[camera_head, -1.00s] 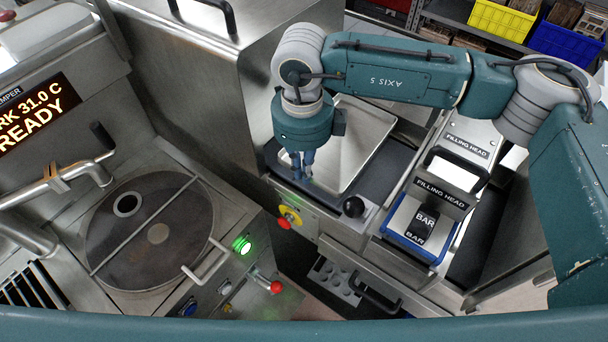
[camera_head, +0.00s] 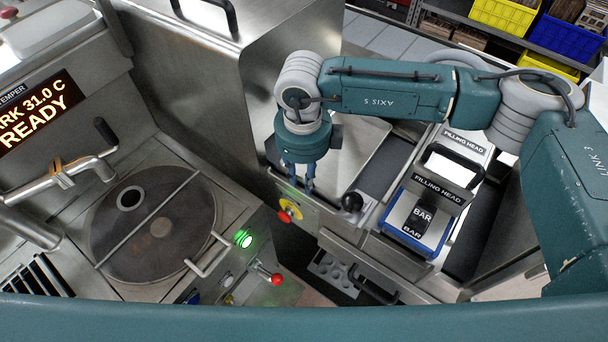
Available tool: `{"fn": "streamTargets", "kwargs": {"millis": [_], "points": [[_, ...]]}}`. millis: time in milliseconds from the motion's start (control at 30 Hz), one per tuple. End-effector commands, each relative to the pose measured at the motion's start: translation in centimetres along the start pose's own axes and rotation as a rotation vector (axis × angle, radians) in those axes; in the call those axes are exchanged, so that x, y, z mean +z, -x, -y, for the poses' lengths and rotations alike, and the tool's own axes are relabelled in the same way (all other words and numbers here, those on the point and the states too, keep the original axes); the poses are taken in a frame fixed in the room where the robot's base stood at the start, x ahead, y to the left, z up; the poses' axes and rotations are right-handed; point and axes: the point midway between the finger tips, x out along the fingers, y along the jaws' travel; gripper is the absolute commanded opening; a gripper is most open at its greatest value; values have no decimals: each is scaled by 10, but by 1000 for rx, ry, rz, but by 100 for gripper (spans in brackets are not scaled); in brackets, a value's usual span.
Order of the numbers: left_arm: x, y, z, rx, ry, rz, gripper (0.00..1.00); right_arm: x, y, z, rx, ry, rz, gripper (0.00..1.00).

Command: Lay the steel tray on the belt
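The steel tray (camera_head: 362,148) is a shallow, pale metal tray over the dark belt (camera_head: 377,180) in the middle of the camera_head view. My arm covers its far part. My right gripper (camera_head: 302,187) points down at the tray's left rim, with its two blue fingers at that rim. It appears shut on the rim, though the contact is small in the picture. The tray lies close over the belt; I cannot tell whether its underside touches. My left gripper is not in view.
A black knob (camera_head: 352,201) and a red-and-yellow button (camera_head: 288,212) sit at the belt's near side. Right of the belt stand the filling heads (camera_head: 443,190) and a blue-edged bar mould (camera_head: 414,222). A steel housing (camera_head: 205,80) rises on the left, by the round tempering tank (camera_head: 150,240).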

Motion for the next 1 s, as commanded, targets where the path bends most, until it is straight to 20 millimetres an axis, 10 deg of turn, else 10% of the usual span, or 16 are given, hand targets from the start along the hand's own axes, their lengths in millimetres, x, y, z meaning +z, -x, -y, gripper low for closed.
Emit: {"fn": "streamTargets", "kwargs": {"millis": [1000], "points": [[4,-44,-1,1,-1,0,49,0,123,0,0,0,0,25]]}}
